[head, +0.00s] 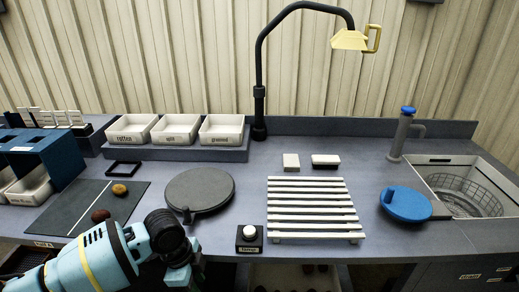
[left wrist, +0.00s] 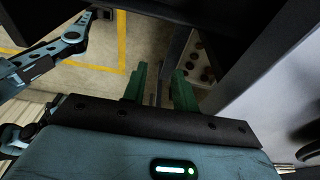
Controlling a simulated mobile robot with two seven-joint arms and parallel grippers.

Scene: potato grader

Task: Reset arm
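My left arm (head: 95,258) comes in at the lower left of the head view, bent in front of the bench edge. Its fingers cannot be made out there. In the left wrist view my left gripper (left wrist: 159,88) shows two green fingers held apart with nothing between them. It points down past the dark bench side toward the floor. My right gripper is in neither view. A light-blue arm link of mine shows at the upper left of the wrist view.
Near the left arm lie a dark mat (head: 62,215) with two potatoes, a round grey plate (head: 200,188) and a button box (head: 249,238). A white slatted rack (head: 312,208), a blue disc (head: 406,204) and a sink basket (head: 462,196) are farther right. Three labelled bins (head: 178,141) stand behind.

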